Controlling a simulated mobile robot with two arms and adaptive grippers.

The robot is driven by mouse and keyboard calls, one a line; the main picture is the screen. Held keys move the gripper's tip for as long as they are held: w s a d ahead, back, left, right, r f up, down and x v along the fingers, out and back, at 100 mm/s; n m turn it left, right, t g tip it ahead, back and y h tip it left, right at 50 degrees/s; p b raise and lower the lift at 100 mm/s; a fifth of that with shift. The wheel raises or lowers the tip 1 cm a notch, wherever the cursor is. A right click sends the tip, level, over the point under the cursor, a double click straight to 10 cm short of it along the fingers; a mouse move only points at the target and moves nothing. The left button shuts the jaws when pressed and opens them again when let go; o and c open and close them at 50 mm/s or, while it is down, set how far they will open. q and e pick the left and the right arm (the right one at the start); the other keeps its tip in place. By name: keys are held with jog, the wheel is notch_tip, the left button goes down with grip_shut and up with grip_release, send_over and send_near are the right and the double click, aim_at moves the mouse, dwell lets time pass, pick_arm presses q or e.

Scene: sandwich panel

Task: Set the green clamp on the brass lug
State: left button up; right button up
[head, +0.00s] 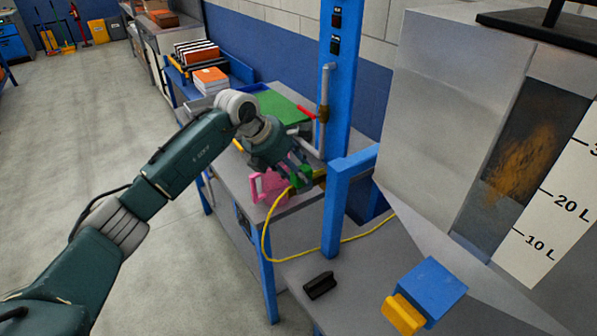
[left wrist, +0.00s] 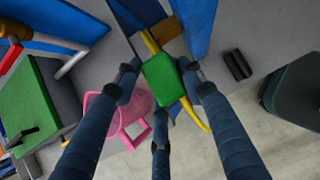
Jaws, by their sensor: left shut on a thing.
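My left gripper (head: 294,170) is shut on the green clamp (left wrist: 163,82), with its fingers around the block in the left wrist view. In the head view the clamp (head: 304,175) shows only in part behind the fingers. A brownish block that looks like the brass lug (left wrist: 173,40) sits just beyond the clamp, by the blue post; it also shows in the head view (head: 320,176). I cannot tell whether clamp and lug touch. My right gripper is in neither view.
A pink jug-like thing (head: 270,185) stands beside the gripper. A yellow cable (head: 266,240) loops by the lug. A blue post (head: 338,210) and grey pipe (head: 325,90) stand close. A black block (head: 320,285) and a blue-and-yellow block (head: 432,288) lie on the nearer bench.

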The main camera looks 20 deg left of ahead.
pick_arm(q)
jog(key=o, duration=1.3)
jog(key=shift+f, duration=0.1)
jog(key=shift+o, duration=0.2)
